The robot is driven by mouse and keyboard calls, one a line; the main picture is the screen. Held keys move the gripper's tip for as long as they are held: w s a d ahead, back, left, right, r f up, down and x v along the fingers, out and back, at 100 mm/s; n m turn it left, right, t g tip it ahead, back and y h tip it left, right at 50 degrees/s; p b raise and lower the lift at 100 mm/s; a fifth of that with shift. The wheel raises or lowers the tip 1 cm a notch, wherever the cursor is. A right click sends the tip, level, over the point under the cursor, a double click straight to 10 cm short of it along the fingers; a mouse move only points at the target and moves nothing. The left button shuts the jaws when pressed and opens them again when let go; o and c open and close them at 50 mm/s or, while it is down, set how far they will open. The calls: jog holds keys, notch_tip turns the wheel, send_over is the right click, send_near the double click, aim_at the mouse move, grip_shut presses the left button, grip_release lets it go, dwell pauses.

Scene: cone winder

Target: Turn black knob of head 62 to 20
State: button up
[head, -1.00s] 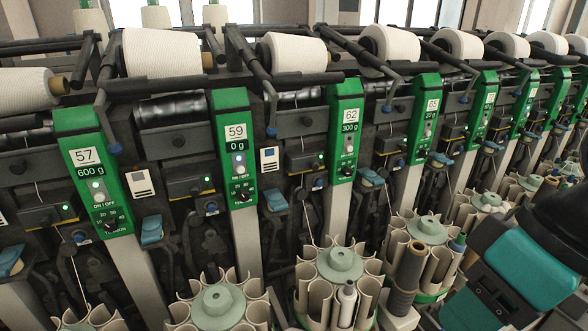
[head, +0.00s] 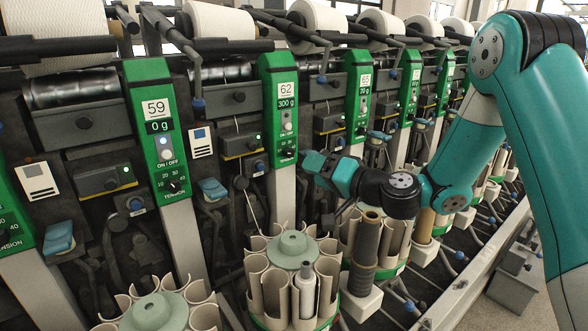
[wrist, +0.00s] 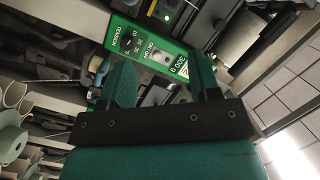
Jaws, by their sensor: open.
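My gripper (head: 308,160) is just right of the knob in the head view, apparently close to the panel. In the wrist view the panel (wrist: 147,45) appears turned, beyond my fingers, with the knob (wrist: 128,41) near its left end. My gripper (wrist: 163,80) is open there, with nothing between the fingers. I cannot tell whether it touches anything.
Head 59's panel (head: 157,125), at 0 g, stands to the left, and head 65's panel (head: 360,95) to the right. Below head 62 are a round magazine of cream tubes (head: 270,290) and a dark brown bobbin (head: 366,245). Yarn cones line the top.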

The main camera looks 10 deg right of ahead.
jog(key=w+d+f+m+t+h, duration=0.3)
jog(key=d+f, duration=0.1)
jog(key=d, duration=0.2)
jog(key=p, duration=1.2)
send_near(292, 153)
jog(key=shift+m, duration=0.3)
jog(key=x, duration=0.9)
jog(key=c, duration=0.9)
